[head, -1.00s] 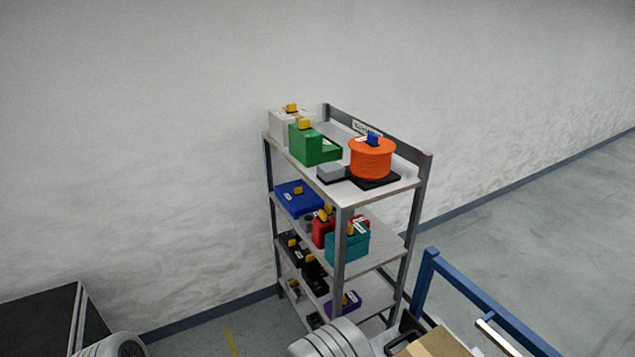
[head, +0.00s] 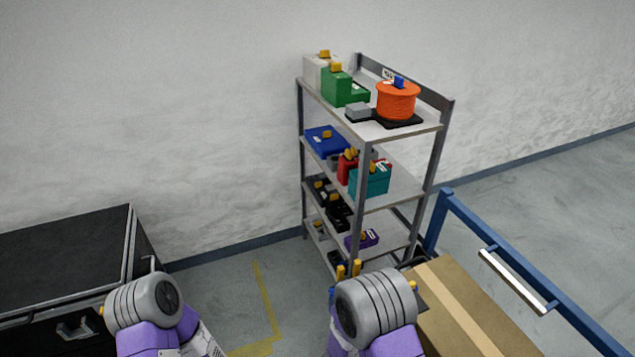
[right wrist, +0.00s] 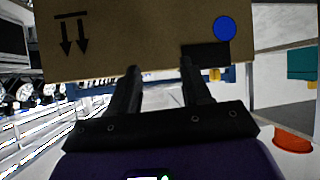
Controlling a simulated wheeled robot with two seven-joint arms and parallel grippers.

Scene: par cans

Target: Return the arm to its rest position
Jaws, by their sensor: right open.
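My right gripper (right wrist: 160,68) shows in the right wrist view with its two dark fingers apart and nothing between them. A cardboard box (right wrist: 120,40) with arrows and a blue dot fills the upper part of that view, just beyond the fingertips; I cannot tell whether they touch it. In the head view my right arm (head: 375,308) is bent at the lower middle and its gripper cannot be made out. My left arm (head: 145,305) is at the lower left, with its gripper out of view.
A grey shelf rack (head: 440,127) stands against the wall, holding an orange spool (head: 397,101), a green case (head: 338,88) and a teal box (head: 372,180). A blue-framed cart (head: 470,215) carries a cardboard box (head: 435,315) at right. A black cabinet (head: 65,250) stands left.

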